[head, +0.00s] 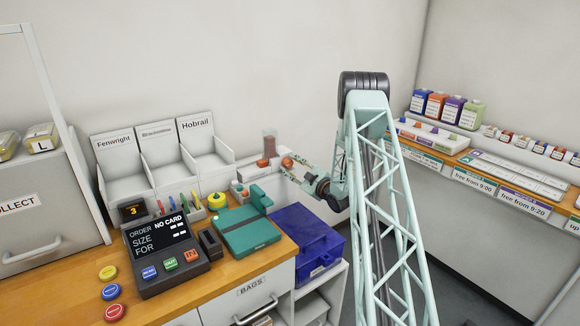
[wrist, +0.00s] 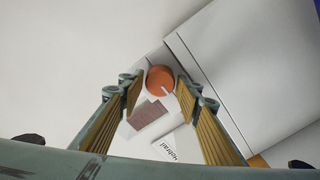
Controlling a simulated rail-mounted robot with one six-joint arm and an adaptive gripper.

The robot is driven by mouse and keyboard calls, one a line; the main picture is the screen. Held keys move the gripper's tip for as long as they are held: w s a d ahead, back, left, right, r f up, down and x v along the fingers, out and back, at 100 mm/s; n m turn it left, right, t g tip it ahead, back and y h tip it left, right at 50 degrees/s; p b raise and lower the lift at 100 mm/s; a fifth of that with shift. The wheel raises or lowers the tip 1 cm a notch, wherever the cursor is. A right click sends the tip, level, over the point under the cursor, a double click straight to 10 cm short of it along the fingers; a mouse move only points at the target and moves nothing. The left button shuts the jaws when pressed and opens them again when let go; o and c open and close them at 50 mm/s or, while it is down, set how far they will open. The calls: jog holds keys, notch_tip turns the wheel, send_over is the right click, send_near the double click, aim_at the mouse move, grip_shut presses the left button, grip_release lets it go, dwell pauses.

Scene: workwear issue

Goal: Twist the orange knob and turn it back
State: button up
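The orange knob (wrist: 160,78) is round, with a pale line across its face, in the upper middle of the wrist view. In the head view the orange knob (head: 287,162) shows at the tips of my gripper (head: 290,170), beside a dispenser (head: 270,144) with brownish contents. In the wrist view my gripper (wrist: 160,86) is open, one finger on each side of the knob, with narrow gaps visible at both sides. Whether the fingertips overlap the knob in depth I cannot tell. Nothing is held.
A teal device (head: 246,231) and an order terminal (head: 165,255) stand on the wooden counter (head: 85,309). White labelled bins (head: 128,187) stand behind. A blue crate (head: 307,236) sits below my gripper.

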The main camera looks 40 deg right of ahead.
jog(key=shift+w, duration=0.1)
jog(key=c, duration=0.6)
